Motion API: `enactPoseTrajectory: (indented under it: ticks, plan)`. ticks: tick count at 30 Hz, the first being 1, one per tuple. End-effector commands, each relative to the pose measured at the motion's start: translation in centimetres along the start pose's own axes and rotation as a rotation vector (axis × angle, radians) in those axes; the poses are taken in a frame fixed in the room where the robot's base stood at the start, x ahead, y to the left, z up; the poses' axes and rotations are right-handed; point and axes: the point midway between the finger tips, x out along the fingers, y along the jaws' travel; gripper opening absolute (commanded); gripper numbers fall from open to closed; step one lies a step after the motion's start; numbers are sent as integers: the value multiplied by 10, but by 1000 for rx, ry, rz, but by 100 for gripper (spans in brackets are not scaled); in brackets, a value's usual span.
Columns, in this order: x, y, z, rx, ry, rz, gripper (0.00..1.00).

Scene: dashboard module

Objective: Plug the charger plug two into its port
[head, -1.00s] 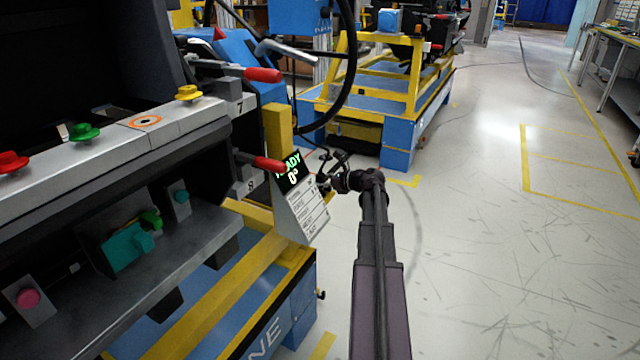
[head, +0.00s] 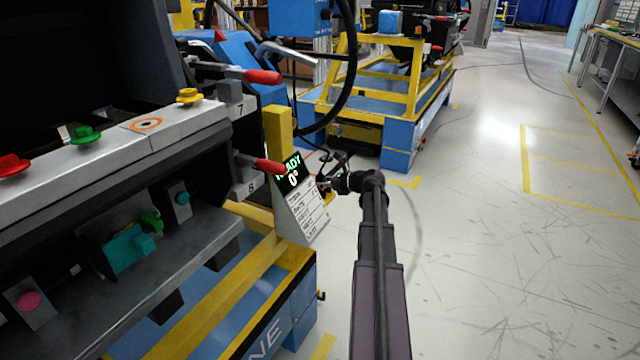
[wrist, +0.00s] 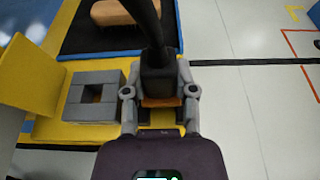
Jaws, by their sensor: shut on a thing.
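In the wrist view, my gripper (wrist: 160,91) is shut on a black plug (wrist: 158,76) with an orange-brown lower end. A thick black cable rises from it to the top of the picture. A grey square block with a dark square opening (wrist: 78,108), which looks like a port, lies left of the gripper on a yellow surface. The plug is apart from this block. In the head view, my gripper (head: 328,182) is small and dark beside the display panel (head: 301,200), and the plug's outline is hard to make out there.
The dashboard module (head: 100,160) with coloured knobs fills the left. Red-handled clamps (head: 262,76) stick out from its right side. A yellow and blue stand (head: 400,130) is behind my arm. A yellow upright plate (wrist: 30,75) is left of the grey block.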

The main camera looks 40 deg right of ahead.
Motion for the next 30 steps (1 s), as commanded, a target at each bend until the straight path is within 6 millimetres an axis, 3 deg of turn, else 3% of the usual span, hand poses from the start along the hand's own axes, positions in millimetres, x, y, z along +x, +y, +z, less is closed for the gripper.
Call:
enactPoseTrajectory:
  ticks: [15, 30]
  plan:
    - [-12, 0, 37, 0, -1, -1, 0]
    - [-116, 45, 11, 1, -1, -3, 0]
